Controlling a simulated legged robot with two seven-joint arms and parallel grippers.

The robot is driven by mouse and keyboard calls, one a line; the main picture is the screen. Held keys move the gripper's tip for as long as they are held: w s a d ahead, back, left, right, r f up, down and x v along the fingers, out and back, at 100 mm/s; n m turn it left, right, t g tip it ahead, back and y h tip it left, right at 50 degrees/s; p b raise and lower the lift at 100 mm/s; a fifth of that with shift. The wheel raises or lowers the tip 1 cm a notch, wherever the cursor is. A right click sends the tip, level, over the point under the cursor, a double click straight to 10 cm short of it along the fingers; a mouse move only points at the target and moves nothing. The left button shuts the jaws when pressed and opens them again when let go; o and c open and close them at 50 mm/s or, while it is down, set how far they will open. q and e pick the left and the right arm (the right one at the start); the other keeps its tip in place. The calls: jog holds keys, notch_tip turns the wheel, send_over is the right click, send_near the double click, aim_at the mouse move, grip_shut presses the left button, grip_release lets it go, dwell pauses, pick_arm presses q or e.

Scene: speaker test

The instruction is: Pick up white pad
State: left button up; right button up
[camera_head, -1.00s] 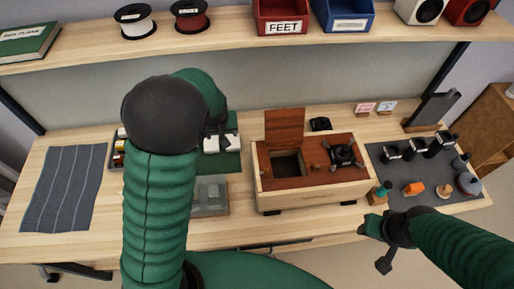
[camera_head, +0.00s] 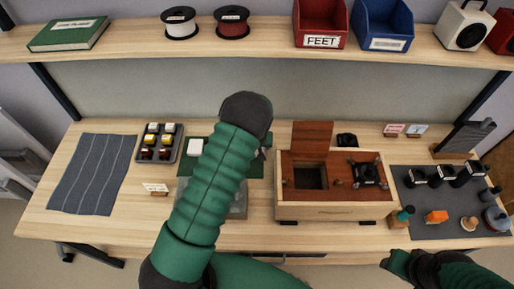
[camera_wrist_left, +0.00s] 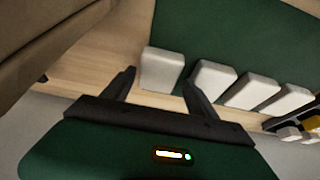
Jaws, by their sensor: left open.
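Several white pads stand in a row on a green mat (camera_wrist_left: 215,30) in the left wrist view. The nearest white pad (camera_wrist_left: 162,69) is at the mat's edge, ahead of and between the fingertips of my open, empty left gripper (camera_wrist_left: 160,90). A second white pad (camera_wrist_left: 213,80) is just beyond the right finger. In the head view one white pad (camera_head: 196,147) shows on the green mat (camera_head: 187,166); my left arm hides much of the mat and most of the left gripper. My right gripper (camera_head: 396,262) is low at the right, its fingers unclear.
A wooden box (camera_head: 335,211) with an open lid stands right of the mat. A dark tray of coloured pads (camera_head: 177,152) is at the left. A dark mat (camera_head: 420,222) with small parts lies at the right. A grey striped cloth (camera_head: 92,172) covers the far left.

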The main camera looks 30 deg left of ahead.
pick_arm(q)
jog(key=shift+w+f, duration=0.5)
jog(key=shift+f, duration=0.35)
jog(key=shift+s+a, duration=0.1)
jog(key=shift+s, duration=0.05)
jog(key=c, duration=1.1)
notch_tip(320, 180, up, 10)
jog(key=shift+r+b, duration=0.1)
jog(key=shift+b, duration=0.35)
